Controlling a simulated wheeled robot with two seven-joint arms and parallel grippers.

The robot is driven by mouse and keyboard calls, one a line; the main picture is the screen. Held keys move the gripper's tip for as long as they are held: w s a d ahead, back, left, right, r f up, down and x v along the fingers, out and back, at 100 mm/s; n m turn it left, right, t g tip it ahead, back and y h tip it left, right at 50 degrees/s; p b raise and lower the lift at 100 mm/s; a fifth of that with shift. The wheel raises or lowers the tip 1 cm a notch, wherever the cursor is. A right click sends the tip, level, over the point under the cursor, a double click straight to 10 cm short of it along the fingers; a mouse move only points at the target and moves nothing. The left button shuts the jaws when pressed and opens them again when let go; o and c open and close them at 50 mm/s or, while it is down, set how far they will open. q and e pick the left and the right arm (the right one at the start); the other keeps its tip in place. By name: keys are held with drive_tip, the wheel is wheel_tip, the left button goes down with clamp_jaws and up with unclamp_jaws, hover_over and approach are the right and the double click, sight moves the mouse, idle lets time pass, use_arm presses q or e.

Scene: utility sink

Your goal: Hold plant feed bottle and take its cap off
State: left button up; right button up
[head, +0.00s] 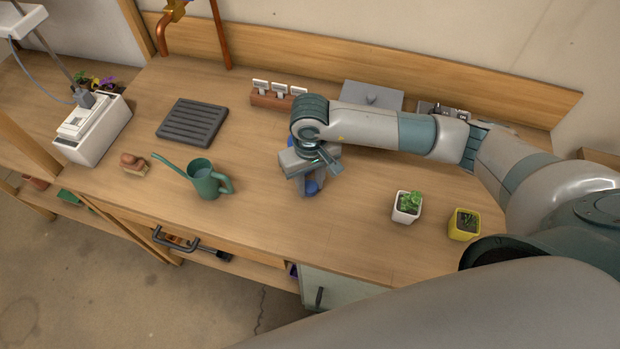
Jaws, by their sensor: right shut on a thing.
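My right gripper (308,186) reaches down over the middle of the wooden bench, to the right of the green watering can. It is shut on a blue thing, which I take to be the plant feed bottle (312,187). Only small blue patches show, between the fingers and behind the wrist. The gripper hides most of the bottle, and I cannot make out its cap. My left gripper is out of view.
A green watering can (205,181) stands left of the gripper, near a brush (132,163) and a dark slatted tray (192,122). Two potted plants, white (406,208) and yellow (464,225), stand to the right. Bare bench lies between them and the gripper.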

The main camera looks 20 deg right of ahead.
sight(310, 186)
drive_tip(key=shift+f+b, duration=0.2)
drive_tip(key=shift+b, duration=0.1)
drive_tip(key=o, duration=1.1)
drive_tip(key=shift+o, duration=0.2)
drive_tip(key=shift+r, duration=0.1)
drive_tip(key=shift+r, duration=0.1)
drive_tip(key=shift+w+r, duration=0.1)
wheel_tip(310, 186, up, 12)
drive_tip(key=b, duration=0.4)
drive_tip(key=shift+b, duration=0.4)
